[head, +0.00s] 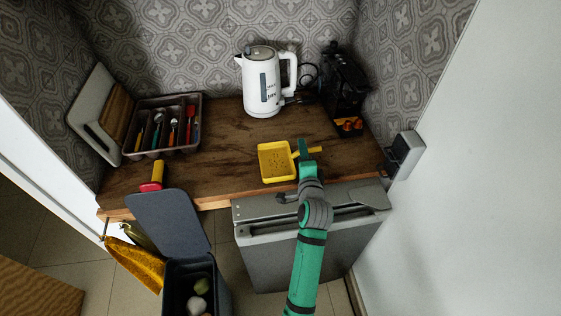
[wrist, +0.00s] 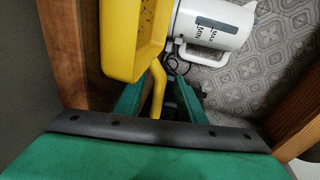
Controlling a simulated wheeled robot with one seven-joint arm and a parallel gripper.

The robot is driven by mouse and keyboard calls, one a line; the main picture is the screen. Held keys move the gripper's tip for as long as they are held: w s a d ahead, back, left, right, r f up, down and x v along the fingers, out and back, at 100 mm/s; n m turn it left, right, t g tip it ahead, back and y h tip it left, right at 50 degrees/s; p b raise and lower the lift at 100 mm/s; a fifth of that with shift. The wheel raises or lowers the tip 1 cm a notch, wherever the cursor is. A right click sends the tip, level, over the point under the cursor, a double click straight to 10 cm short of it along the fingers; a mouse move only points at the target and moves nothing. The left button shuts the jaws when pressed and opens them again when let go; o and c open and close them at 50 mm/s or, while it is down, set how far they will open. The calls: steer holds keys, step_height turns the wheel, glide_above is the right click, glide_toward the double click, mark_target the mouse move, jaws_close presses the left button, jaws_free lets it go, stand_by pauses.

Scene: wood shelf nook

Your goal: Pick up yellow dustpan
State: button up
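The yellow dustpan (head: 275,163) lies on the wooden counter near its front edge, its handle pointing right. My gripper (head: 304,149) is at the handle, just right of the pan. In the wrist view the dustpan's pan (wrist: 128,38) fills the upper middle, and its handle runs down between the two green fingers of my gripper (wrist: 170,78). The fingers stand apart, with a visible gap on the right side of the handle. The left finger is close to the handle; I cannot tell whether it touches.
A white kettle (head: 262,82) stands behind the dustpan, with a black coffee machine (head: 345,88) to its right. A cutlery tray (head: 137,150) and a yellow-red object (head: 154,176) are left. An open bin (head: 198,270) and a grey appliance (head: 265,228) stand below the counter edge.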

steer(key=shift+w, duration=0.3)
jaws_close()
steer(key=shift+a+r, duration=0.1)
steer(key=shift+r, duration=0.55)
steer(key=s+a+r, duration=0.2)
steer(key=s+r, duration=0.3)
steer(key=s, duration=0.1)
steer(key=s+a+r, duration=0.2)
steer(key=s+r, duration=0.4)
steer(key=s, duration=0.1)
steer(key=shift+s+a+r, duration=0.15)
steer(key=shift+a+r, duration=0.1)
steer(key=shift+r, duration=0.05)
